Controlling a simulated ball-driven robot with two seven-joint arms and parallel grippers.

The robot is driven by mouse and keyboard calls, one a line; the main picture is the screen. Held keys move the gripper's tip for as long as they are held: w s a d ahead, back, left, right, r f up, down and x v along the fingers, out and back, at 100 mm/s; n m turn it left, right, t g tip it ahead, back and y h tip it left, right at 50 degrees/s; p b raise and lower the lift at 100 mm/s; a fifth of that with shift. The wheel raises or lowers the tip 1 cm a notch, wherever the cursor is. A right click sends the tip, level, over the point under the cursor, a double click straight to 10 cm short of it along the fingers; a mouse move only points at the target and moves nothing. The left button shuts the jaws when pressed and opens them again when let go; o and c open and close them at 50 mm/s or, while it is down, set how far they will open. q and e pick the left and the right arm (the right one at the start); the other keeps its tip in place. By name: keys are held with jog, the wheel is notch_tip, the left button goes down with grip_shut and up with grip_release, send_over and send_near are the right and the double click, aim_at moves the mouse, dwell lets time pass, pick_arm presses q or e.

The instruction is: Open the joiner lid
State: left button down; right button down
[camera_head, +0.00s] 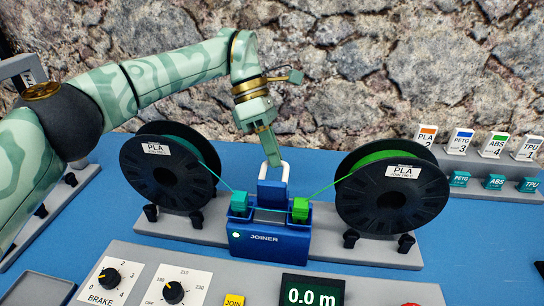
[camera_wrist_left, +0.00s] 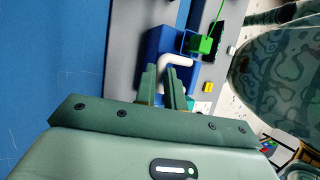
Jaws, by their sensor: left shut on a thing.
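The blue joiner (camera_head: 270,243) stands between two spools in the head view. Its blue lid (camera_head: 272,194) stands raised at the back, and the top of the joiner shows uncovered in front of it. A white handle (camera_head: 286,170) sits at the lid's top. My left gripper (camera_head: 271,160) reaches down from above and is shut on this handle. In the left wrist view the fingers (camera_wrist_left: 165,78) are at the white handle (camera_wrist_left: 180,61). The exact grip is partly hidden by the fingers. My right gripper is in neither view.
Black spools stand left (camera_head: 170,172) and right (camera_head: 392,192) of the joiner. Their strands run to a teal block (camera_head: 239,203) and a green block (camera_head: 300,210) on it. A control panel (camera_head: 210,287) lies in front. Labelled tags (camera_head: 496,146) stand at right.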

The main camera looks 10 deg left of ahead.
pick_arm(q)
jog(key=shift+w+a+f+b, duration=0.15)
jog(key=shift+w+f+b, duration=0.1)
jog(key=shift+f+b, duration=0.3)
jog(key=shift+f, duration=0.15)
jog(key=c, duration=1.5)
grip_release()
jog(key=shift+w+f, duration=0.1)
jog(key=shift+c, duration=0.2)
jog(key=shift+o, duration=0.3)
jog(key=shift+w+d+f, duration=0.15)
jog(key=shift+w+d, duration=0.1)
jog(key=shift+w, duration=0.1)
jog(key=shift+s+r, duration=0.1)
jog(key=shift+r, duration=0.2)
jog(key=shift+a+r, duration=0.1)
jog(key=shift+r, duration=0.05)
